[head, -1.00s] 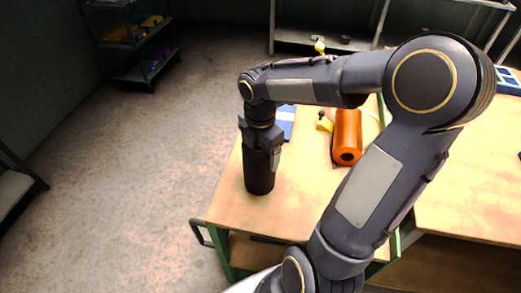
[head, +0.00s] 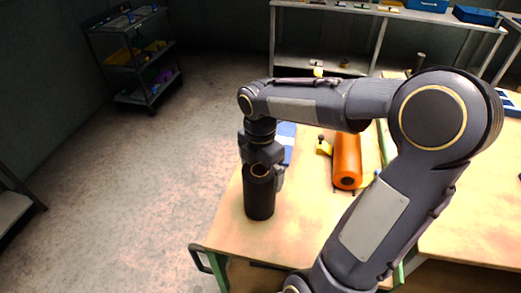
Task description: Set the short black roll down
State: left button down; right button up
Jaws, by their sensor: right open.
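The short black roll (head: 259,198) stands upright on the wooden table (head: 228,239), near its left edge. My right gripper (head: 262,172) is directly above the roll, pointing down, with its fingers at the roll's top end. Its jaws are open, and one finger shows at the roll's right side. Whether the fingers still touch the roll cannot be told. My left gripper is not in view.
A blue-and-white item (head: 286,137) lies behind my gripper. Shelves (head: 137,57) stand at the back left.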

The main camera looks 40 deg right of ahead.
notch_tip(320, 180, up, 8)
jog(key=shift+r, duration=0.45)
jog(key=shift+s+a+r, duration=0.15)
jog(key=shift+s, duration=0.05)
jog(key=s+a+f+m+t+y, duration=0.2)
jog(key=s+m, duration=0.4)
jog(key=m, duration=0.4)
jog(key=s+a+f+m+t+y, duration=0.1)
jog(key=s+a+f+m+t, duration=0.2)
jog(key=s+a+m, duration=0.3)
jog(key=a+f+m, duration=0.1)
jog(key=m, duration=0.3)
jog(key=shift+s+a+f+m+t+y, duration=0.2)
jog(key=shift+a+f+m+t+y, duration=0.1)
jog(key=shift+m+y, duration=0.1)
